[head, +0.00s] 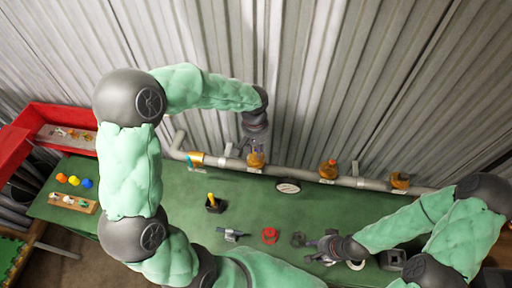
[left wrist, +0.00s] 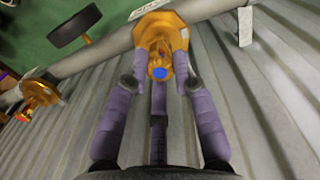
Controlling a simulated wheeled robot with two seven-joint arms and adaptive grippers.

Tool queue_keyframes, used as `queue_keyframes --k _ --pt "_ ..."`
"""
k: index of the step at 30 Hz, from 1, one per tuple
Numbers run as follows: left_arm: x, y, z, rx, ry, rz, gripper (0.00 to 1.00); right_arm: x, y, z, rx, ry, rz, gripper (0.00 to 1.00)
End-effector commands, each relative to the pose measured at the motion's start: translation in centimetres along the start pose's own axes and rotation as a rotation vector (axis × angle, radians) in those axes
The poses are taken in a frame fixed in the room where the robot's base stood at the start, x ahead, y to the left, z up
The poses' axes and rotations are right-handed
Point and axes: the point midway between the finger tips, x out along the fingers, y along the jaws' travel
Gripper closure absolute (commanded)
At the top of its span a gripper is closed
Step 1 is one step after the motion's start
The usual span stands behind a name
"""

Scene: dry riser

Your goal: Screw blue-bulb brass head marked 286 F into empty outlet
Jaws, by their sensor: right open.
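A brass head with a blue bulb (left wrist: 160,73) sits at an orange-brass outlet on the grey pipe, facing the left wrist camera. Its marking cannot be read. My left gripper (head: 256,148) is above this outlet (head: 256,160) at the back of the green table. My right gripper (head: 314,243) is open, low over the table at the front right, beside a small grey part (head: 298,239).
The pipe (head: 225,163) runs along the corrugated wall with red-topped brass fittings (head: 328,169) (head: 400,181) to the right. A round gauge (head: 288,187), a black block with a yellow stick (head: 212,203) and a red part (head: 269,236) are on the table. A red box (head: 35,120) stands far left.

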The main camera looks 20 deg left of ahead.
Motion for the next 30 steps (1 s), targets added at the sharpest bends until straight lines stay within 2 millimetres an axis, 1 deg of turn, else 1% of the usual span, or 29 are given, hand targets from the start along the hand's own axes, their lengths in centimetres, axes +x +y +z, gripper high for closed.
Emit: queue_keyframes --k 1,2,3,13,18,24,30 --pt "-0.2 0.0 -0.1 -0.001 0.004 0.002 0.57 0.0 0.0 0.0 0.000 0.000 0.000 0.57" --pt "-0.1 0.0 -0.1 -0.001 0.004 0.001 0.49 0.0 0.0 0.0 0.000 0.000 0.000 0.57" --pt "-0.1 0.0 -0.1 -0.002 0.003 0.001 0.47 0.0 0.0 0.0 0.000 0.000 0.000 0.57" --pt "0.1 0.0 0.0 -0.024 0.002 0.000 0.47 0.3 0.1 0.0 0.000 0.000 0.000 0.57" --pt "0.4 0.0 -0.1 -0.197 0.008 0.001 0.47 1.9 0.7 -0.1 0.000 0.000 0.000 0.57" --pt "0.3 0.0 0.0 -0.421 0.013 0.001 0.47 3.3 1.2 -0.1 0.000 0.000 0.000 0.57" --pt "0.0 -0.1 0.0 -0.515 0.014 0.000 0.47 3.6 1.3 -0.1 0.000 0.000 0.000 0.57"
